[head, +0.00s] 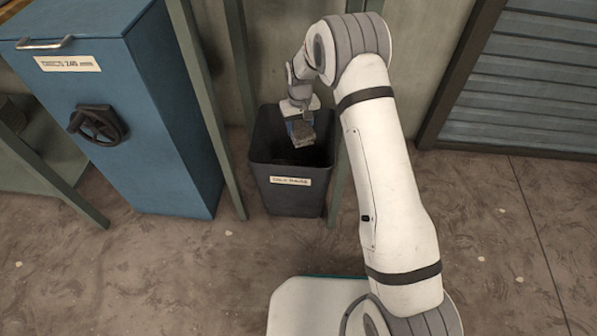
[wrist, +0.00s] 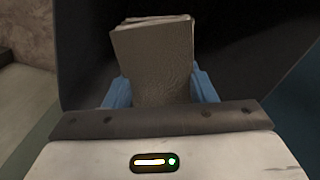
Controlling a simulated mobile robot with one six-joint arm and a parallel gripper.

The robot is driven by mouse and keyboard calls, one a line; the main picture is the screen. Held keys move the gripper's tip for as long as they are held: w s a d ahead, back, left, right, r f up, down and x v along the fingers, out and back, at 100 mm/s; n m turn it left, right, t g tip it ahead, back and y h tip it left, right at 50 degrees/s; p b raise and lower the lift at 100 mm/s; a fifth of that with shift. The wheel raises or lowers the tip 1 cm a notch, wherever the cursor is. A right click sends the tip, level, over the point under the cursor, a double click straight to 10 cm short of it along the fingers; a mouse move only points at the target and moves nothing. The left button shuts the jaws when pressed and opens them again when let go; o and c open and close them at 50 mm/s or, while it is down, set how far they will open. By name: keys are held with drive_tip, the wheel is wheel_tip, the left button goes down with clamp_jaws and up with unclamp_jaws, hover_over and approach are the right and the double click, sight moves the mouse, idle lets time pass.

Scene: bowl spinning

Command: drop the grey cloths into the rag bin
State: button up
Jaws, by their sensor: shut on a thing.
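A folded grey cloth (wrist: 153,62) is held between the blue fingers of my gripper (wrist: 160,90) in the wrist view. In the head view, my gripper (head: 301,128) is over the opening of the dark rag bin (head: 290,197), with the grey cloth (head: 304,137) hanging at about rim height. The bin has a pale label on its front; its text is too small to read surely. The bin's dark inside fills much of the wrist view behind the cloth. The bottom of the bin is too dark to tell what lies there.
A blue cabinet (head: 150,150) with a black handwheel (head: 97,125) stands left of the bin. Thin green-grey posts (head: 208,110) stand close beside the bin. A slatted shutter (head: 530,85) is at the right. The brown floor (head: 500,240) is clear on the right.

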drive_tip(key=o, duration=1.1)
